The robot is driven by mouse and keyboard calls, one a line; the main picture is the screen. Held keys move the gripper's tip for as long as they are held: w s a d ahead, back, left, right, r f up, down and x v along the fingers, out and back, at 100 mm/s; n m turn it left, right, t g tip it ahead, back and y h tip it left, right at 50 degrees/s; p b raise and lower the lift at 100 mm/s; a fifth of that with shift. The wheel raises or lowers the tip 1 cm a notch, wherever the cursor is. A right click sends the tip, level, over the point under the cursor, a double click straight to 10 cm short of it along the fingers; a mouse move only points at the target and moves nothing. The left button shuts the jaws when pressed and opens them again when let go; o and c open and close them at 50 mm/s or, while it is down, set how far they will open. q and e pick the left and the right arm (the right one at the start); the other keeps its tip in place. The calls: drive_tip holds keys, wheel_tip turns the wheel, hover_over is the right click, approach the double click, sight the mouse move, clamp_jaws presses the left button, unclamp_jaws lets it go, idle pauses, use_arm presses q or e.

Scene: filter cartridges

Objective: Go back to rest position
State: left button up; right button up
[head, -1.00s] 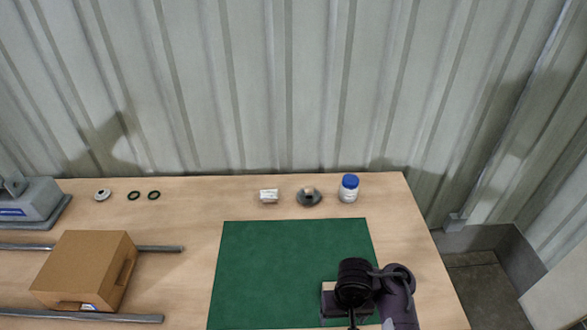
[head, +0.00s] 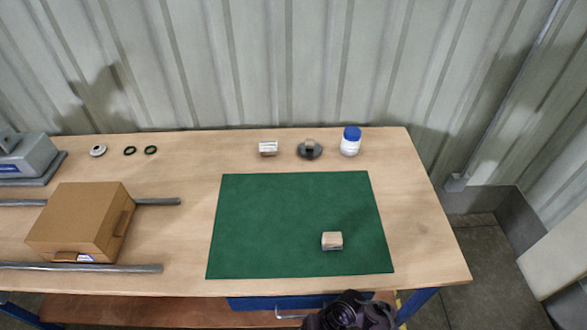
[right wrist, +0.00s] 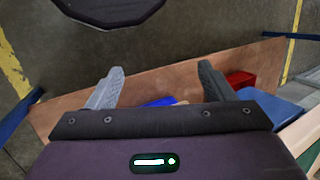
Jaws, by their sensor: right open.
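My right gripper shows in the right wrist view (right wrist: 160,90) with its two grey fingers spread wide and nothing between them. In the head view only part of my right arm shows, at the bottom edge in front of the table. A small block with a pale tan top (head: 332,240) lies alone on the green mat (head: 270,215), right of the mat's middle. My left gripper is in neither view.
A cardboard box (head: 80,215) sits between two grey rails on the left of the table. Two dark rings and a white disc lie farther left. A blue drawer (head: 262,302) is below.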

drive_tip(key=s+d+f+t+b, duration=0.1)
drive_tip(key=s+d+f, duration=0.15)
drive_tip(key=f, duration=0.45)
drive_tip(key=s+d+f+b, duration=0.1)
drive_tip(key=s+f+b, duration=0.1)
drive_tip(key=s+f, duration=0.3)
use_arm(q)
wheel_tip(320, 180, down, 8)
drive_tip(key=b, duration=0.3)
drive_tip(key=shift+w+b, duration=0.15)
drive_tip(key=shift+b, duration=0.2)
use_arm(e)
drive_tip(key=s+d+f+n+t+h, duration=0.2)
drive_tip(key=s+d+f+h, duration=0.2)
drive_tip(key=s+d+f, duration=0.8)
drive_tip(key=shift+d+f+n+h, duration=0.3)
drive_tip(key=shift+d+f+h, duration=0.1)
drive_tip(key=shift+d+f, duration=0.65)
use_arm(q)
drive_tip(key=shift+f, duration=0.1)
use_arm(e)
drive_tip(key=shift+r, duration=0.1)
